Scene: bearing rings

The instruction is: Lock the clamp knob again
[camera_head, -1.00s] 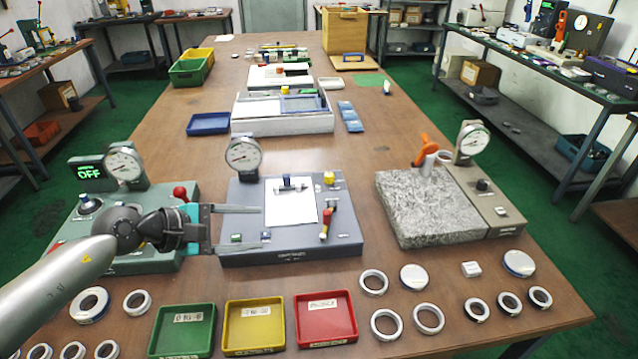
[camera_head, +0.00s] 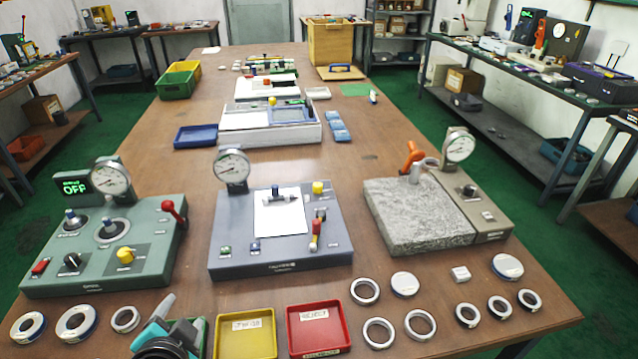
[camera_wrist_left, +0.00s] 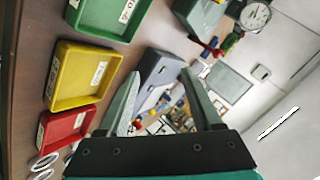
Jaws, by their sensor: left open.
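Which part is the clamp knob is not labelled legibly. An orange lever-like handle (camera_head: 411,157) stands on a post at the granite plate (camera_head: 420,212), and a black knob (camera_head: 470,190) sits on the base beside it. The middle grey-blue station (camera_head: 282,255) carries a yellow knob (camera_head: 318,187) and a red-tipped handle (camera_head: 315,234). The left green station (camera_head: 100,272) has another yellow knob (camera_head: 125,255) and a red-ball lever (camera_head: 172,208). My left gripper (camera_head: 170,318) is open and empty, low at the front over the green tray. Its spread fingers (camera_wrist_left: 162,75) fill the wrist view's middle.
A yellow tray (camera_head: 245,350) and a red tray (camera_head: 314,345) lie beside my left gripper. Several rings (camera_head: 378,330) lie at the front right and others at the front left. Dial gauges (camera_head: 231,168) rise above the stations. Bare table separates the stations.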

